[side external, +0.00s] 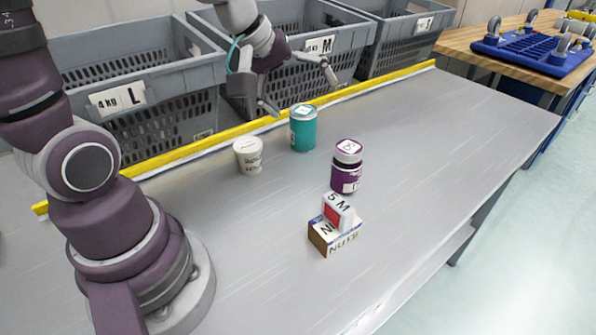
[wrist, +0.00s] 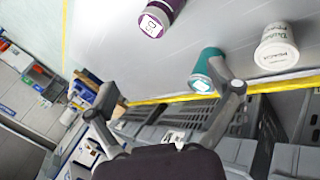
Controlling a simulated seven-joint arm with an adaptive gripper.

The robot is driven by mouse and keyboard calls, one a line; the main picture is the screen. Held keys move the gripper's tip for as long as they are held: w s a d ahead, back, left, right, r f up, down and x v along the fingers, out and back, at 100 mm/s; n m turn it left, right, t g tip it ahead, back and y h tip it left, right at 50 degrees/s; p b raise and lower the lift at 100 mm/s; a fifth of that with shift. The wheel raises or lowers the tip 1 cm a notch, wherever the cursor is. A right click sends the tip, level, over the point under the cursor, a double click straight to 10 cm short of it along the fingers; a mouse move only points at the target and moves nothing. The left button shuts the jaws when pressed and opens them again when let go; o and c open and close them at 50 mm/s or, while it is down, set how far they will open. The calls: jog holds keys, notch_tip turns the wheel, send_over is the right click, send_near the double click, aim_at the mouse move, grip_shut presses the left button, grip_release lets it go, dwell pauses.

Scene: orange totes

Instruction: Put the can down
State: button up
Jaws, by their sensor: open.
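A teal can (side external: 303,132) with a white label on its lid stands upright on the grey table, near the yellow edge strip. It also shows in the wrist view (wrist: 206,66), beside my right-hand finger, which overlaps part of it. My gripper (side external: 301,92) is open and empty, its fingers spread wide. In the side view it hangs behind and above the can. In the wrist view my gripper (wrist: 172,92) has nothing between its fingertips. The can looks apart from the fingers, though contact with the nearer finger cannot be told.
A white tub (side external: 248,156) stands left of the can. A purple jar (side external: 347,168) stands right of it. A small box rests on a nuts box (side external: 336,239) nearer the front. Grey crates (side external: 150,88) line the yellow strip. The table's right end is clear.

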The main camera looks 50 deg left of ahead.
jog(key=s+d+r+m+g, duration=0.1)
jog(key=s+d+m, duration=0.1)
jog(key=s+m, duration=0.9)
jog(key=shift+s+d+r+m+y, duration=0.2)
jog(key=shift+s+r+m+y, duration=0.1)
jog(key=shift+m+y, duration=0.1)
